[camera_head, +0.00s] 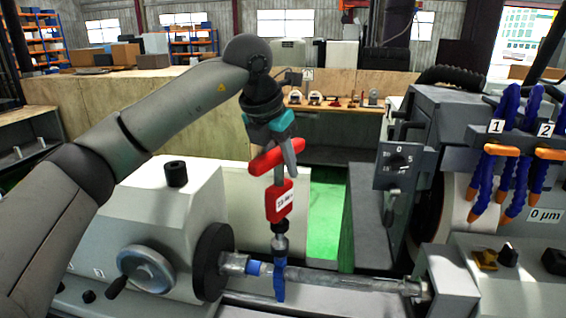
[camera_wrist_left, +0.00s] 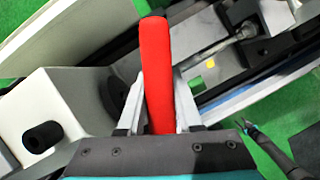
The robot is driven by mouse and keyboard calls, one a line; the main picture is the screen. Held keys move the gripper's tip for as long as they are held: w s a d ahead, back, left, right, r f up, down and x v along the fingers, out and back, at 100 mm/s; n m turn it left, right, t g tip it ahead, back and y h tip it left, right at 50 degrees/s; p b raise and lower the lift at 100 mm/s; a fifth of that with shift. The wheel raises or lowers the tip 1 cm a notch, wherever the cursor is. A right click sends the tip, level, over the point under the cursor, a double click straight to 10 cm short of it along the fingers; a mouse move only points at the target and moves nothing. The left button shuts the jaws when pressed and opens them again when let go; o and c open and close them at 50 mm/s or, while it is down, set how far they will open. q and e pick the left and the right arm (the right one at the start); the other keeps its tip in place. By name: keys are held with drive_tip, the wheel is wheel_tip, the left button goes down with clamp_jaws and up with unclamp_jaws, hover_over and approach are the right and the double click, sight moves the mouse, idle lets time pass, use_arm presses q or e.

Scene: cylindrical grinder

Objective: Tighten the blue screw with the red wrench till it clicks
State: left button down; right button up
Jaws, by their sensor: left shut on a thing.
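The red wrench stands upright, with a red crossbar handle (camera_head: 264,160) and a red labelled body (camera_head: 278,203) above a dark shaft and socket. My left gripper (camera_head: 284,150) is shut on the crossbar from above. In the left wrist view the red crossbar (camera_wrist_left: 157,70) lies between the two fingers (camera_wrist_left: 158,105). The wrench's lower end (camera_head: 279,243) is at the workpiece shaft, just above a blue part (camera_head: 279,285). Another blue piece (camera_head: 254,268) sits on the shaft to its left. The blue screw's head is not clearly visible, and I cannot tell whether the socket sits on it.
The metal workpiece shaft (camera_head: 340,278) runs across the grinder, from a dark round disc (camera_head: 212,262) to the right-hand holder. A handwheel (camera_head: 146,268) is at lower left. Blue hoses with orange ends (camera_head: 482,175) and a control box (camera_head: 397,165) stand right. Green floor shows behind.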

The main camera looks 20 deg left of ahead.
sight(283, 183)
use_arm(q)
drive_tip(key=shift+f+b, duration=0.4)
drive_tip(key=shift+f, duration=0.1)
drive_tip(key=shift+f+b, duration=0.8)
drive_tip(key=shift+f, duration=0.55)
idle(0.7)
drive_tip(key=shift+s+d+f+m+h, duration=0.15)
drive_tip(key=shift+m+h, duration=0.35)
drive_tip(key=shift+m, duration=0.7)
